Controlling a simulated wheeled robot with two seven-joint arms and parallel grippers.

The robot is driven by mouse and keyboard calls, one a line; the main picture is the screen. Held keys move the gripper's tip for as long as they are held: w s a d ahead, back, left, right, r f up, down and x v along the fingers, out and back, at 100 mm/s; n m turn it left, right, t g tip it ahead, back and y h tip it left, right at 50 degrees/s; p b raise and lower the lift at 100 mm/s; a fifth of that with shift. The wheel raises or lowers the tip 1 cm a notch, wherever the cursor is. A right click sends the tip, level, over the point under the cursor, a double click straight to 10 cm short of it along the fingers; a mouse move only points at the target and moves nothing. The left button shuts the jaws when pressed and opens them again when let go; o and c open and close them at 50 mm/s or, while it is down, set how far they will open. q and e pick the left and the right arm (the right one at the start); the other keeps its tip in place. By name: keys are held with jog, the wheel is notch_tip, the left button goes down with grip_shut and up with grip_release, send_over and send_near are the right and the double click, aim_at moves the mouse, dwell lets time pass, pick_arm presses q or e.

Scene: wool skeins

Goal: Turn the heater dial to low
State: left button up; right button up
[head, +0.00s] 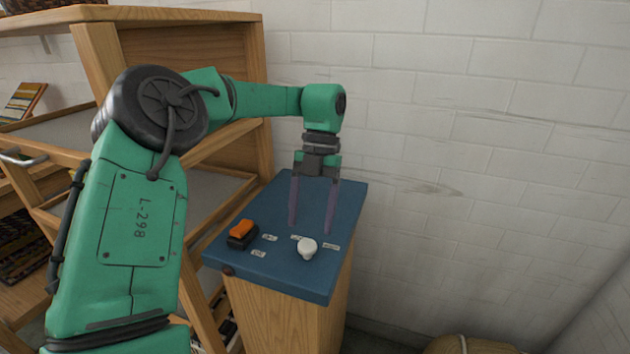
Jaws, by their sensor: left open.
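A white dial (307,247) sits on the blue top of a wooden cabinet (282,262), near its front right. Small white labels lie around the dial; their words are too small to read. My left gripper (311,228) points down over the blue top, just behind the dial. Its two purple-grey fingers are apart with nothing between them, and I cannot tell whether the tips touch anything. An orange and black switch (242,234) is on the same top, left of the dial. My right gripper is not in view.
A wooden shelf unit (184,50) stands close behind and left of the cabinet. A white brick wall (480,140) is behind and to the right. A tan rounded thing (468,345) shows at the bottom right edge. The air right of the cabinet is clear.

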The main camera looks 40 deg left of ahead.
pick_arm(q)
jog(key=p+v, duration=0.4)
jog(key=v, duration=0.6)
jog(key=shift+r, duration=0.2)
